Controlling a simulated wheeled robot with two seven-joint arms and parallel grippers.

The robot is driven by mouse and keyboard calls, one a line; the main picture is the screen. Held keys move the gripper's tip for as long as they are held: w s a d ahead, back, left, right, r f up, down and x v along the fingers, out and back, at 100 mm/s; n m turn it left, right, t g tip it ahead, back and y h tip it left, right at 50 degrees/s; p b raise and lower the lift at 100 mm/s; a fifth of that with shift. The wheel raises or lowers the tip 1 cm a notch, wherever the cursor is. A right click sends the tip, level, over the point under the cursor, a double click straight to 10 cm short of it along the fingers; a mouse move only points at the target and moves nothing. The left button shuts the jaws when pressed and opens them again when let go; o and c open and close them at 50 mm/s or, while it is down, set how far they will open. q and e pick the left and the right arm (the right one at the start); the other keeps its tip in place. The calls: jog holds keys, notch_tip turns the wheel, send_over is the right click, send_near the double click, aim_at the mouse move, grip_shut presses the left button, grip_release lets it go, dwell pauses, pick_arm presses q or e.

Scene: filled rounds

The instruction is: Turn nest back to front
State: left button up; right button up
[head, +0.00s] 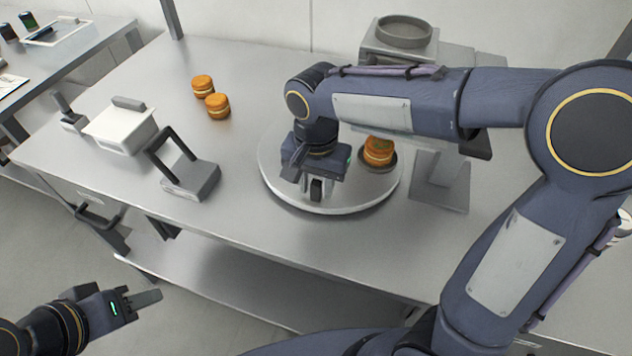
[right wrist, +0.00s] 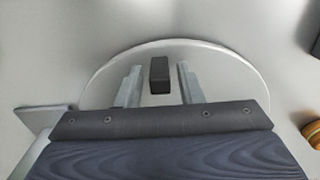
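A pale round turntable (head: 335,209) lies on the steel table. It also fills the middle of the right wrist view (right wrist: 222,70). A dark round nest (head: 390,167) sits on its far right part and holds an orange filled round (head: 379,150). A dark upright block (right wrist: 159,75) stands on the turntable near its front edge. My right gripper (head: 306,182) is low over it, open, with one finger on each side of the block and gaps between. My left gripper (head: 146,299) is off the table at lower left, seen side-on; its finger gap is hidden.
Two orange rounds (head: 203,86) (head: 217,106) stand on the table behind and left of the turntable. A white box (head: 120,128) and a grey stand with a slanted frame (head: 190,180) are at left. A grey machine with a round bowl (head: 404,32) stands at the back right.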

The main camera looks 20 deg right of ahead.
grip_shut()
jog(key=shift+a, duration=0.1)
